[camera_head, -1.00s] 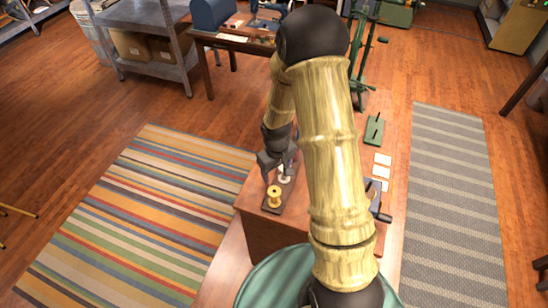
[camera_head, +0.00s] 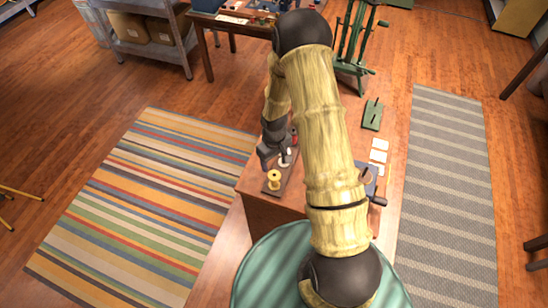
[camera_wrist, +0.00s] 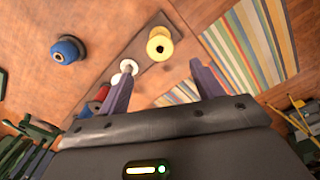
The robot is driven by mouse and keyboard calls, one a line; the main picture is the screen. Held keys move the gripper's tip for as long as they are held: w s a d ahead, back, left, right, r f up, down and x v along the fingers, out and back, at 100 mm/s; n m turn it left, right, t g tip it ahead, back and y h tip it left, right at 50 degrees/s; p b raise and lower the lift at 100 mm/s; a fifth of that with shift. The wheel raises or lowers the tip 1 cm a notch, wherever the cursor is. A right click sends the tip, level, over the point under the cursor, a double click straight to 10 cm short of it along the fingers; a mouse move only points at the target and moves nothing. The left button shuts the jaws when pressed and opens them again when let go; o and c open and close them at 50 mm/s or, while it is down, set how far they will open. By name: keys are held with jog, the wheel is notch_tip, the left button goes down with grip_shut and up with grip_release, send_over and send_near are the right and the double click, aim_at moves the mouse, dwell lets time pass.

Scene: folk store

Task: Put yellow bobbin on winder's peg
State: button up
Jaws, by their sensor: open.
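The yellow bobbin (camera_head: 273,178) stands upright at the near end of a dark strip (camera_head: 271,190) on the wooden bench. In the wrist view the yellow bobbin (camera_wrist: 159,44) lies just beyond the gap between my fingertips. My gripper (camera_head: 270,156) is open and empty, above the strip and close to the bobbin; its two fingers also show in the wrist view (camera_wrist: 163,72). A grey device with a dark crank handle (camera_head: 371,176), apparently the winder, sits at the bench's right edge. My arm hides part of it, and I cannot make out its peg.
A white bobbin (camera_wrist: 125,67) and a red bobbin (camera_wrist: 102,92) stand on the strip near my left finger. A blue bobbin (camera_wrist: 68,50) stands apart. A green slotted stand (camera_head: 372,114) and pale cards (camera_head: 379,150) lie right of my arm. Rugs flank the bench.

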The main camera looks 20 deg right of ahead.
aim_at(274, 173)
jog(key=shift+f+b, duration=3.2)
jog(key=shift+f, duration=1.5)
jog(key=c, duration=0.8)
jog(key=shift+r, duration=0.1)
